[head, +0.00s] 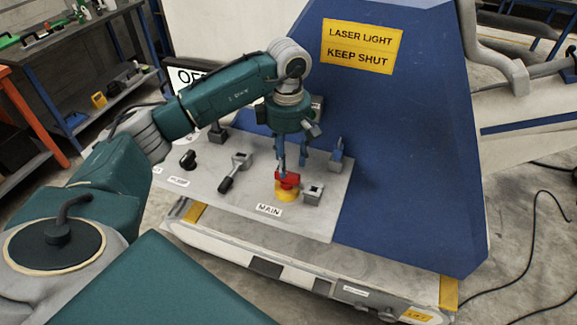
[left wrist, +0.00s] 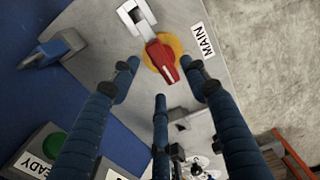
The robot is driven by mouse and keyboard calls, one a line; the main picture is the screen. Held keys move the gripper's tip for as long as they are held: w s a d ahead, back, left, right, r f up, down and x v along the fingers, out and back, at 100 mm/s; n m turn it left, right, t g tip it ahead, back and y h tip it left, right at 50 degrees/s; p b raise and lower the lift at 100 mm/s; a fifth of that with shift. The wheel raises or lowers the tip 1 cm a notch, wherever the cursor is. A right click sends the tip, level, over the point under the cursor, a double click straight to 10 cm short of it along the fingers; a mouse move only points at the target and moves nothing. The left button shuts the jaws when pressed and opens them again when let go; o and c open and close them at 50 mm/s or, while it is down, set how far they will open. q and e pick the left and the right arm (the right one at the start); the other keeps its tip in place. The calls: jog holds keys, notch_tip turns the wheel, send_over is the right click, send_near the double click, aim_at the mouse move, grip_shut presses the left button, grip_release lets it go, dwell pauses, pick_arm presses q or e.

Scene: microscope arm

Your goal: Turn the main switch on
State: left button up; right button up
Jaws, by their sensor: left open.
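The main switch is a red turn handle (head: 288,178) on a round yellow base (head: 287,194), above the "MAIN" label (head: 268,209) on the grey panel (head: 222,199). In the left wrist view the red handle (left wrist: 161,58) and yellow base (left wrist: 178,43) sit beyond the fingertips. My left gripper (head: 291,163) points down just above the switch. In the wrist view, its blue fingers (left wrist: 163,82) are spread open around the handle's end, with nothing held. Contact with the handle cannot be told. My right gripper is not in view.
A grey square-headed part (head: 312,194) stands close right of the switch, and a black-handled lever (head: 233,174) to its left. A blue-and-grey part (head: 337,155) stands behind right. The blue housing (head: 420,130) rises behind the panel. A green button (left wrist: 55,145) shows in the wrist view.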

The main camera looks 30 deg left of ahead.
aim_at(288, 171)
pick_arm(q)
jog(key=shift+f+p, duration=0.45)
jog(key=shift+f, duration=1.7)
grip_shut()
